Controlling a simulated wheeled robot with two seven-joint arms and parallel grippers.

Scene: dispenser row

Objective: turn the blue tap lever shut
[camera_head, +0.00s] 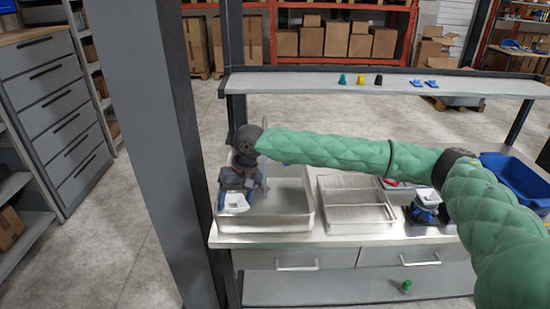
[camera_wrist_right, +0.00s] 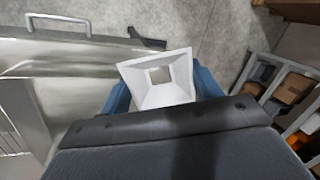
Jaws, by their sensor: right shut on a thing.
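My right gripper (camera_head: 236,198) hangs over the left end of the metal basin (camera_head: 300,215). It is shut on a white square funnel-shaped piece (camera_head: 235,202). In the right wrist view the white piece (camera_wrist_right: 158,82) sits between the two blue fingers, its square opening facing the camera. I cannot clearly make out a tap or its blue lever. A small blue bit (camera_head: 286,163) shows just under my green forearm, and I cannot tell whether it is the lever. My arm and wrist hide part of the basin's back. My left gripper is not in view.
A wire-like tray (camera_head: 355,205) stands right of the basin. Further right are a dark blue-and-white device (camera_head: 427,212) and a blue bin (camera_head: 520,180). A raised shelf (camera_head: 300,86) with small coloured pieces runs behind. A grey post (camera_head: 145,130) stands close on the left.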

